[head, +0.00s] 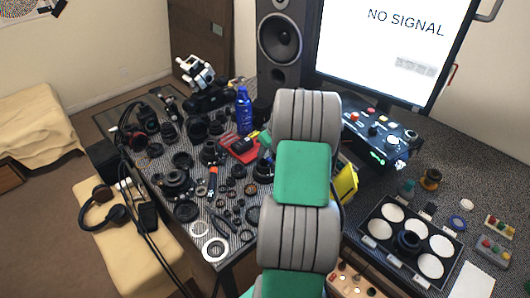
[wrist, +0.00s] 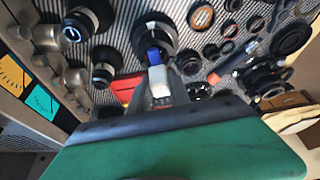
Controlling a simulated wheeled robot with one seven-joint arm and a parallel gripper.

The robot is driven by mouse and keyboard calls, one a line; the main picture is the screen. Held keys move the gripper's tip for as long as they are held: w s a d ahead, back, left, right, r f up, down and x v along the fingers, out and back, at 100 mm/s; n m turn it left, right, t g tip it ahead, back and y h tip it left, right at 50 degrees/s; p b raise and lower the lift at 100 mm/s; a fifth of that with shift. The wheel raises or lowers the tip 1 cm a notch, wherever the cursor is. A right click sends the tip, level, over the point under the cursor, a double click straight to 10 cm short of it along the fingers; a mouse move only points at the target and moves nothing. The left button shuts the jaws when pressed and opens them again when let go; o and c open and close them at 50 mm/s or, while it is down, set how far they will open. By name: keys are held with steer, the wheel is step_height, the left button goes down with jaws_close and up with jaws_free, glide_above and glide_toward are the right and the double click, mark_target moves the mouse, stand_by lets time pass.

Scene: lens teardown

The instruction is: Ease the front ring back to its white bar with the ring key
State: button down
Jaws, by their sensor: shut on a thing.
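My gripper (wrist: 160,88) is in the lower middle of the wrist view, shut on a small tool with a blue part (wrist: 153,56), which I take to be the ring key. The tool points at a dark round lens barrel (wrist: 143,32) just beyond it, which I take to carry the front ring. I cannot tell whether the tool touches the ring. The white bar cannot be made out clearly. In the head view my arm hides most of the gripper, and a dark lens part (head: 263,170) shows just left of the arm.
Many loose rings and lens parts crowd the desk left of my arm. A blue bottle (head: 244,110) and a red tray (head: 238,148) stand close by. A speaker (head: 281,45) and a monitor (head: 375,45) are behind. A black tray of white discs (head: 372,255) lies right.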

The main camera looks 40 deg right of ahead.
steer(key=shift+r, duration=0.4)
steer(key=shift+r+p, duration=0.7)
steer(key=shift+r, duration=0.8)
